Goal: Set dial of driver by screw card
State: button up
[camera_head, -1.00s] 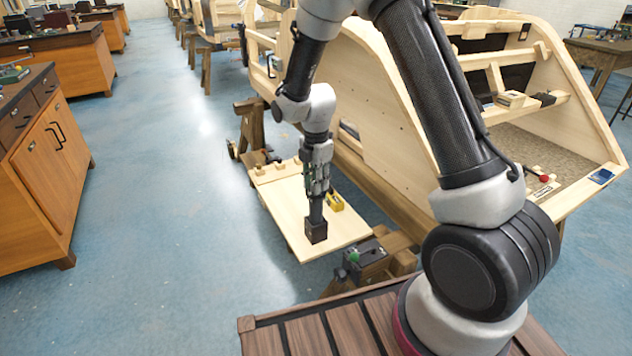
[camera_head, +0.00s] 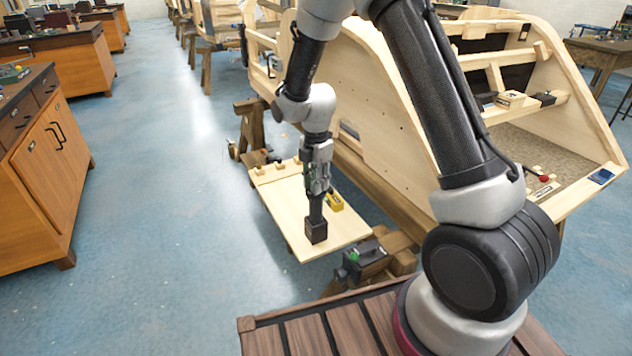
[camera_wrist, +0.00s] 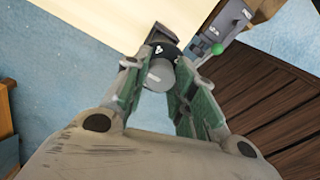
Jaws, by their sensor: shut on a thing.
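My gripper (camera_head: 318,186) points down over a pale wooden board (camera_head: 285,207) that sticks out from the wooden bodyframe. In the wrist view my gripper (camera_wrist: 158,78) is shut on the dark driver (camera_wrist: 163,50), with a finger on each side of its grey round end. White marks show on its dark ring, but I cannot read them. In the head view the driver (camera_head: 316,212) stands upright, with a black block (camera_head: 316,231) at its lower end on the board. I cannot make out a screw card for certain; a small blue card (camera_head: 601,176) lies on the bodyframe's right edge.
A yellow item (camera_head: 335,201) sits on the board just right of the driver. A dark device with a green knob (camera_head: 352,257) stands by the board's near right corner. The large wooden bodyframe (camera_head: 375,110) rises behind. Blue floor (camera_head: 150,200) is open to the left.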

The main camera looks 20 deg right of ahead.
dwell(0.8)
jog(key=o, duration=1.1)
jog(key=shift+c, duration=0.2)
notch_tip(320, 180, up, 12)
